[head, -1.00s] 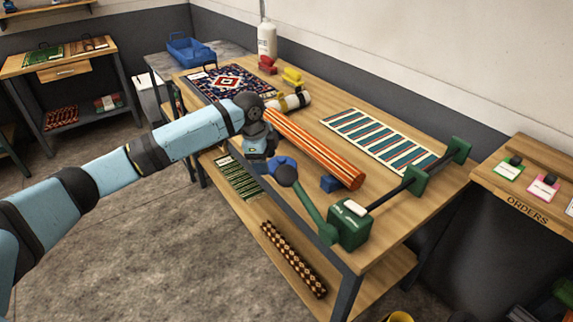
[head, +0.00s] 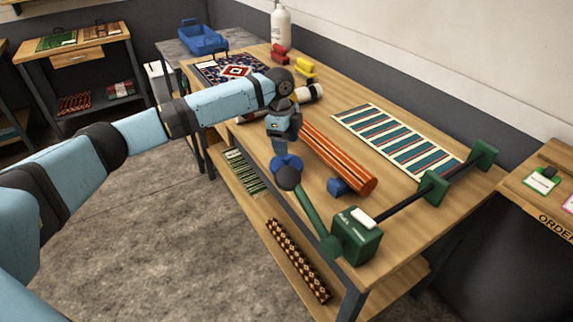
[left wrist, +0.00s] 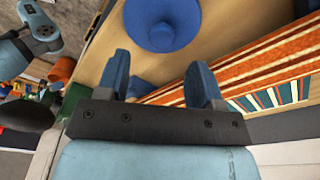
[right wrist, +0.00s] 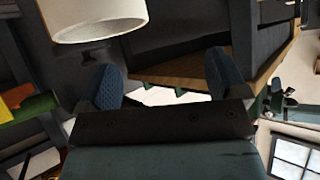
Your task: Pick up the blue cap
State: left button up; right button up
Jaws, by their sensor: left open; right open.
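The blue cap (head: 291,161) lies near the front edge of the wooden table, beside the dark knob of a green crank. In the left wrist view it shows as a round blue shape with a wide brim (left wrist: 162,22), beyond the fingertips. My left gripper (head: 279,147) is open, points down over the cap and hides part of it. In the left wrist view its fingers (left wrist: 160,68) are apart, with nothing held. My right gripper (right wrist: 163,72) is open and empty in the right wrist view, and is out of the head view.
The green crank (head: 312,217) and its green box (head: 356,236) stand close to the cap. An orange striped roll (head: 340,158) lies behind, with a blue block (head: 338,187) against it. A flat striped rug (head: 398,140) lies farther back. Bare table shows between roll and rug.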

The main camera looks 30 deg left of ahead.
aim_at(286, 162)
pick_arm(q)
notch_tip(286, 162, down, 5)
jog(key=shift+f+b, duration=0.1)
jog(key=shift+b, duration=0.25)
jog(key=c, duration=1)
